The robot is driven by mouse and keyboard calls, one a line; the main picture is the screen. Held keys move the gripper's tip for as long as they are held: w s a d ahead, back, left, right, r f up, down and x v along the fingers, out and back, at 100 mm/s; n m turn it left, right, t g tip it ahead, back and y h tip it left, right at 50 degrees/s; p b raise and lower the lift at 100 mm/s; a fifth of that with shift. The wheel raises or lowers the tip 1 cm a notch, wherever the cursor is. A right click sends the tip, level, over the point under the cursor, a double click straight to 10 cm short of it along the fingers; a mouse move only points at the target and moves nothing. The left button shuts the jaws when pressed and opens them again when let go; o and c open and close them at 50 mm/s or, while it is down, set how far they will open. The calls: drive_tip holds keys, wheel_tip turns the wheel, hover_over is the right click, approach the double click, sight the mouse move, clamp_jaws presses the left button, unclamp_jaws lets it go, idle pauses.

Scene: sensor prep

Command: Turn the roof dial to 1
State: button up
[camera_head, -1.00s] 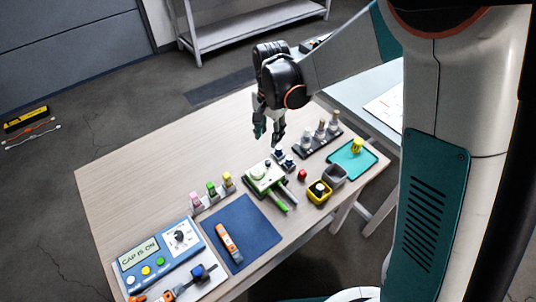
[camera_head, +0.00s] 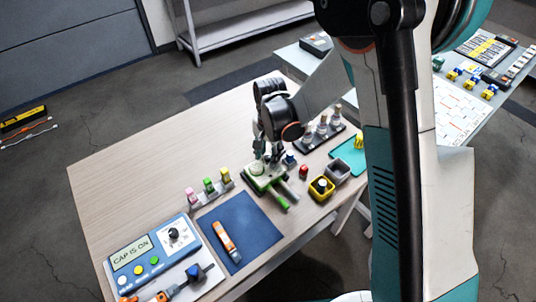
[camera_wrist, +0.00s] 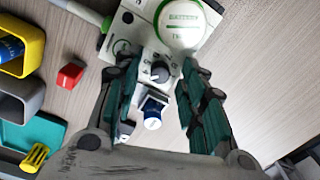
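A white and green device (camera_head: 258,184) stands on the wooden table, with green-tipped handles toward the front. In the wrist view the device (camera_wrist: 130,30) has a round white cap (camera_wrist: 181,22) with a green ring. Below the cap is a small grey dial (camera_wrist: 158,73) with marks around it, too small to read surely. I take this as the roof dial. My gripper (camera_head: 266,156) points down over the device. In the wrist view my gripper (camera_wrist: 157,62) is open, one finger on each side of the dial. I cannot tell whether the fingers touch it.
A blue-topped part (camera_wrist: 152,115) sits close between my fingers, just beyond the dial. A red block (camera_head: 303,171), yellow bin (camera_head: 314,194) and grey bin (camera_head: 338,170) stand to the right. A blue panel (camera_head: 135,281) reads CAP IS ON. The table's back left is clear.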

sight(269, 157)
clamp_jaws()
drive_tip(key=shift+n, duration=1.6)
unclamp_jaws()
drive_tip(key=shift+r, duration=0.1)
wheel_tip(269, 157, up, 12)
drive_tip(key=shift+d, duration=0.15)
